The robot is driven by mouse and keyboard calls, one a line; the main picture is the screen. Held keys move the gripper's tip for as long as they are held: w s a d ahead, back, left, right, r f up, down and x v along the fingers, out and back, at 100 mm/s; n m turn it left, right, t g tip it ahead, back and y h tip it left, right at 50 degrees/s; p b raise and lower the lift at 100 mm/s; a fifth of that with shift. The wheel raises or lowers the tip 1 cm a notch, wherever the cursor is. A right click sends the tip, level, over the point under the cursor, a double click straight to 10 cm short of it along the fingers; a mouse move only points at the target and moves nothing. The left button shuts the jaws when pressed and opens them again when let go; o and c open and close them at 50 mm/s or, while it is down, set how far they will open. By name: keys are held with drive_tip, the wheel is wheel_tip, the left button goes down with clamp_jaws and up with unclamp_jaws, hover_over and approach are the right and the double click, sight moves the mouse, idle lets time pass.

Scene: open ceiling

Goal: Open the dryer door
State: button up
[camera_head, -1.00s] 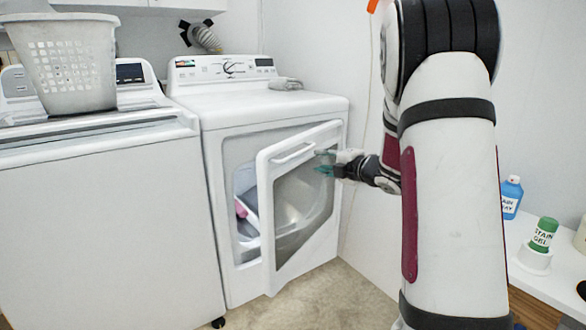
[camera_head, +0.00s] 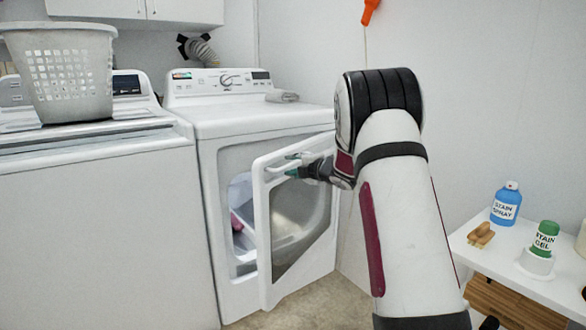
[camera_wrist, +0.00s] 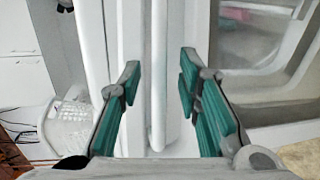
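The white dryer (camera_head: 250,113) stands at the middle left, with its door (camera_head: 262,230) partly open. The door swings out from its right side, and its free left edge stands away from the drum opening. The handle (camera_head: 277,166) is a white bar near the door's upper left. My gripper (camera_head: 292,165) is at the handle, in front of the door. In the wrist view my gripper (camera_wrist: 158,85) has its green-padded fingers apart, with a white upright bar (camera_wrist: 157,75), seemingly the handle, between them. A gap shows on both sides of the bar. My forearm hides part of the door's right edge.
A washer (camera_head: 95,220) with a basket (camera_head: 65,85) stands left of the dryer. A folded cloth (camera_head: 283,96) lies on the dryer. A white table (camera_head: 500,262) at right holds stain spray (camera_head: 506,205), stain gel (camera_head: 546,240) and a brush (camera_head: 481,236). Floor shows below the door.

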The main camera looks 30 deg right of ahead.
clamp_jaws()
